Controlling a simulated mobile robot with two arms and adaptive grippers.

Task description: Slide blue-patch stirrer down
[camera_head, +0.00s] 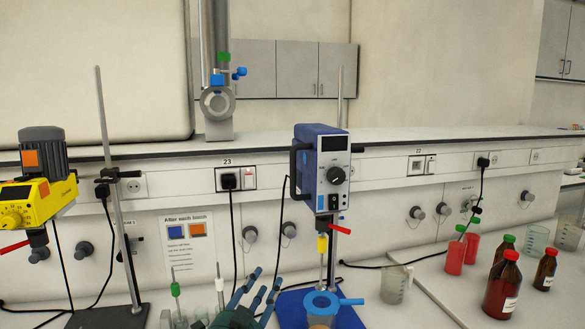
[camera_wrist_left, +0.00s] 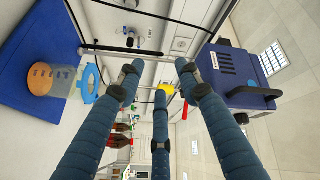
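The blue stirrer (camera_head: 312,150) hangs on an upright rod (camera_head: 340,90) in the head view, with a dial, a black side handle (camera_head: 297,160) and a red lever (camera_head: 340,229). Its body also shows at right in the left wrist view (camera_wrist_left: 236,78). Below it are a yellow chuck (camera_head: 322,244) and a thin shaft (camera_head: 321,270) above a vessel with a blue ring (camera_head: 322,303). My left gripper (camera_head: 257,290) is open and empty, low and left of the shaft; its spread fingers fill the left wrist view (camera_wrist_left: 160,80). The right gripper is not in view.
A yellow stirrer (camera_head: 40,200) with an orange patch stands at far left on its own rod (camera_head: 105,140). Red-brown bottles (camera_head: 503,285), red cups (camera_head: 456,257) and beakers (camera_head: 396,284) stand at right. A sign (camera_head: 187,240) with blue and orange squares is on the back panel.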

